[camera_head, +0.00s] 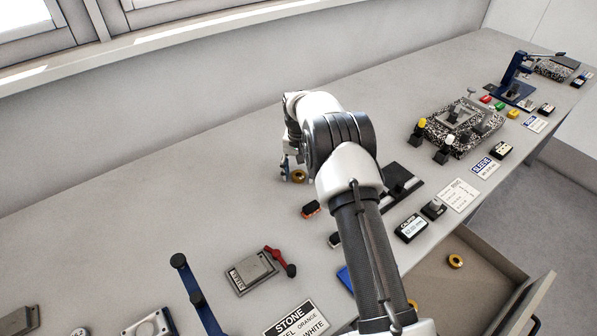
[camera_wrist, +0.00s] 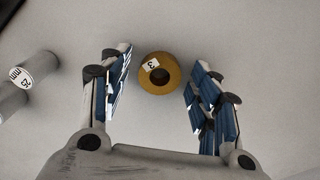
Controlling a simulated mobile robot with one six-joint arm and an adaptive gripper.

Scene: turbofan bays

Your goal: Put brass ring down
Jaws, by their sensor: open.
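The brass ring (camera_wrist: 173,85) lies flat on the grey bench top, with a small white label marked "3" on its upper left. In the wrist view it sits between the fingertips of my gripper (camera_wrist: 158,82), with a gap on both sides. My gripper is open, its blue-padded fingers apart from the ring. In the head view the ring (camera_head: 298,176) shows just right of my gripper (camera_head: 289,170), partly hidden by my arm.
A grey cylinder marked "25 mm" (camera_wrist: 34,65) lies left of the gripper. An open drawer (camera_head: 480,262) at lower right holds another brass-coloured ring (camera_head: 455,261). The bench behind and left is clear.

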